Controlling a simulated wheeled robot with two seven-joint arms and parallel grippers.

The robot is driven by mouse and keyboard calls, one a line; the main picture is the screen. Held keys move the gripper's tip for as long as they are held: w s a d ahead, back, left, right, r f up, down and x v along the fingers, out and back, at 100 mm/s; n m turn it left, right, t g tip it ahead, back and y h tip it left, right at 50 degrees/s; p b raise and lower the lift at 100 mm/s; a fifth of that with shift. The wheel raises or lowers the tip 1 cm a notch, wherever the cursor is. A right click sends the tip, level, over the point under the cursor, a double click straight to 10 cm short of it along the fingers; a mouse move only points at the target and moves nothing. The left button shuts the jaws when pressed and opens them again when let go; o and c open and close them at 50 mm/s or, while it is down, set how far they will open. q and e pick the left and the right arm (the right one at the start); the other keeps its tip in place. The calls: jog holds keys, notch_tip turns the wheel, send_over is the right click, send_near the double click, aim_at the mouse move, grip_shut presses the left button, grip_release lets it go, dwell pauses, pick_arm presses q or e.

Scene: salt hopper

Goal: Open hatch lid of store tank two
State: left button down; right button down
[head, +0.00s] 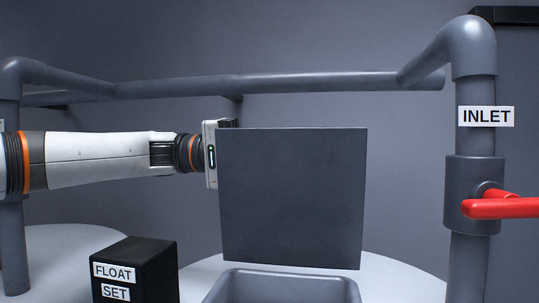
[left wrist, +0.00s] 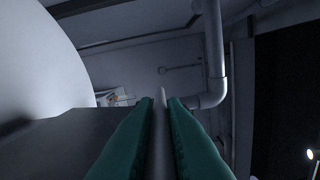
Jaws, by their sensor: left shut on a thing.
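The hatch lid (head: 292,195) is a dark grey square panel. In the head view it stands close to upright above the grey hatch opening (head: 285,283) in the white tank top (head: 405,288). My left gripper (head: 211,153) is at the lid's upper left edge, and its fingers are hidden behind the panel there. In the left wrist view its green fingers (left wrist: 161,110) are shut on a thin pale bar, which I take to be the lid's handle. A dark slab (left wrist: 60,145), apparently the lid, lies beside them. My right gripper is not in view.
A black box labelled FLOAT SET (head: 138,268) stands at the lower left. A grey pipe labelled INLET (head: 474,190) with a red valve handle (head: 500,208) rises at the right. A horizontal pipe (head: 290,85) crosses behind the lid. A second white tank (head: 60,250) is at the left.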

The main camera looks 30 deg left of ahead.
pick_arm(q)
jog(key=shift+w, duration=0.25)
jog(key=c, duration=1.5)
grip_release()
jog(key=shift+w+a+f, duration=0.1)
jog(key=shift+w, duration=0.05)
jog(key=v, duration=1.2)
